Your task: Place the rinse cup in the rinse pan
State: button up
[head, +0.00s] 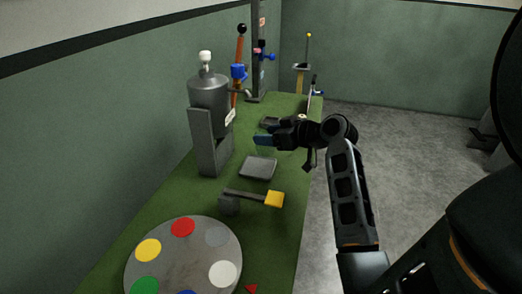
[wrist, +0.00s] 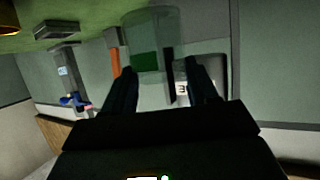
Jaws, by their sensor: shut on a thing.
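My gripper (head: 274,139) is shut on a see-through cup, the rinse cup, and holds it above the green bench. In the wrist view the pale, clear cup (wrist: 152,30) stands out between and beyond the two dark fingers (wrist: 166,75). In the head view it is very faint, with a bluish patch (head: 262,141) at the fingertips. A shallow grey square pan (head: 258,167), which looks like the rinse pan, lies on the bench below and slightly left of the gripper, apart from the cup.
A grey tank (head: 209,92) on a stand is left of my gripper. A yellow-ended bar (head: 272,199) and a round colour palette (head: 170,265) lie nearer. A small dark tray (head: 269,122) and upright posts stand farther back. Open floor (head: 410,140) is on the right.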

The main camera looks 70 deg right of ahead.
aim_at(267, 151)
jog(key=shift+w+a+f, duration=0.65)
jog(key=shift+w+f, duration=0.15)
jog(key=shift+w, duration=0.1)
jog(key=shift+f+p, duration=0.35)
jog(key=shift+f, duration=1.55)
jog(key=shift+f, duration=0.1)
jog(key=o, duration=1)
jog(key=shift+o, duration=0.2)
jog(key=shift+r, duration=0.2)
jog(key=b+v, duration=0.1)
jog(key=v, duration=1.1)
jog(key=shift+f, duration=0.1)
